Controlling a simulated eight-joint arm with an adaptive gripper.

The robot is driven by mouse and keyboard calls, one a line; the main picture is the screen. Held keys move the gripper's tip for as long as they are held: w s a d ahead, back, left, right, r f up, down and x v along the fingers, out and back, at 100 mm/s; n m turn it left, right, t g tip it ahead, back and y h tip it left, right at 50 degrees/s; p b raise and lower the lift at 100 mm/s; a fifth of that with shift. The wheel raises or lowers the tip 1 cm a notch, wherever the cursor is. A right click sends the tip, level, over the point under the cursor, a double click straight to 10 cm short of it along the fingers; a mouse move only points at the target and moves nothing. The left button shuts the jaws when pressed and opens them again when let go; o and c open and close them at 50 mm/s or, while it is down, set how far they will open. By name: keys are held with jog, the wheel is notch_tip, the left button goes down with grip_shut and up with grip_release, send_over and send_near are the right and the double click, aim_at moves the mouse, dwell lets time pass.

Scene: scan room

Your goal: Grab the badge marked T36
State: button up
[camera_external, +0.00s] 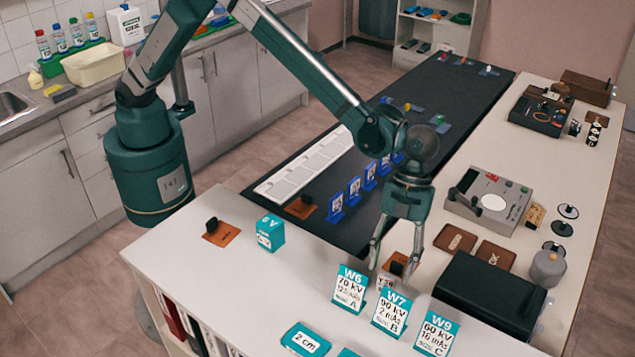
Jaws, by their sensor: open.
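No label reading T36 can be made out. Several small blue badges (354,191) with white faces stand in a slanting row on the dark mat, left of my gripper; their print is too small to read. A small white tag (385,281) lies below my gripper, partly hidden by the cards, with lettering I cannot read surely. My gripper (394,258) points down with its two fingers spread, empty, above the near white counter. A brown piece with a dark knob (397,265) shows between and below the fingers. The far end of the blue row is partly hidden by my arm.
Teal cards W6 (350,289), W7 (392,312) and W9 (437,334) stand in front of my gripper. A black box (490,293) is at right.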

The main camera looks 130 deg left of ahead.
aim_at(386, 282)
jog(key=shift+x, duration=2.6)
jog(key=shift+s, duration=0.1)
jog(key=c, duration=0.9)
